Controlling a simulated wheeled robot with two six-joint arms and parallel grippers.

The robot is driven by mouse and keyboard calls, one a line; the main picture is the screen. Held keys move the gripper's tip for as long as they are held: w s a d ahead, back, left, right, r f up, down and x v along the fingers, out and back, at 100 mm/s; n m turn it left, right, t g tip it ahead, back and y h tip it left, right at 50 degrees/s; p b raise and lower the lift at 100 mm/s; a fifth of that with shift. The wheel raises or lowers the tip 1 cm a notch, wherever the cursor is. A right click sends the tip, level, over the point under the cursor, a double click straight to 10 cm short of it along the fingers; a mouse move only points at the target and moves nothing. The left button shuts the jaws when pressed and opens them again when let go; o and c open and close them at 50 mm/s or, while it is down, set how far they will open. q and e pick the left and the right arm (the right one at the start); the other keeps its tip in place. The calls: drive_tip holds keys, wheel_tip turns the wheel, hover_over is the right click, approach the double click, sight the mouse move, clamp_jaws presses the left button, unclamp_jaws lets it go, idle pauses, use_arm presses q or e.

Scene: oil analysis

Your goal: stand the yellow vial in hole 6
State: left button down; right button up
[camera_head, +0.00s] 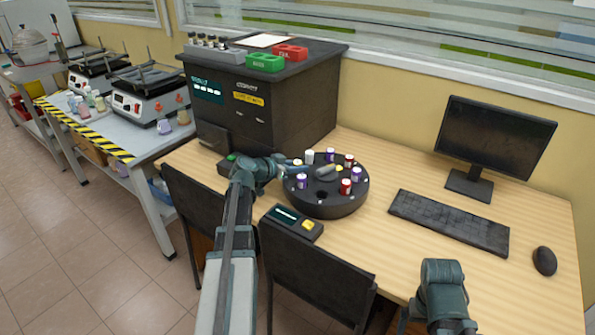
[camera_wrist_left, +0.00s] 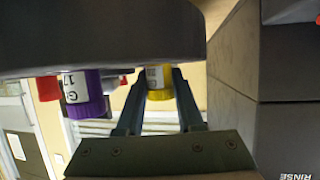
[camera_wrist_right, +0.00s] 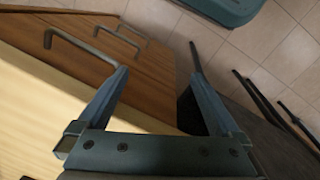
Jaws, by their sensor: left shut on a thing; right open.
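The yellow vial (camera_wrist_left: 159,82) is between the fingers of my left gripper (camera_wrist_left: 155,80), which is shut on it. In the left wrist view its upper part is hidden by the dark round carousel (camera_wrist_left: 105,35); I cannot tell whether it is in a hole. In the head view my left gripper (camera_head: 300,166) reaches over the left side of the carousel (camera_head: 326,208). A small yellow patch (camera_head: 339,167) shows beside the grey hub there. A dark empty hole (camera_head: 321,195) shows at the front; hole numbers are unreadable. My right gripper (camera_wrist_right: 160,95) is open and empty.
A purple vial (camera_head: 301,181), a red vial (camera_head: 345,186) and several others stand in the carousel. A dark machine (camera_head: 300,100) rises behind it. The keyboard (camera_head: 448,221), monitor (camera_head: 495,140) and mouse (camera_head: 544,261) are at the right.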

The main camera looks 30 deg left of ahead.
use_arm(q)
drive_tip(key=shift+f, duration=0.15)
drive_tip(key=c, duration=0.5)
unclamp_jaws()
drive_tip(key=shift+c, duration=0.2)
drive_tip(key=shift+s+r, duration=0.15)
drive_tip(key=shift+r, duration=0.25)
drive_tip(key=p+v, duration=0.4)
drive_tip(key=v, duration=0.7)
drive_tip(key=shift+s+p, duration=0.3)
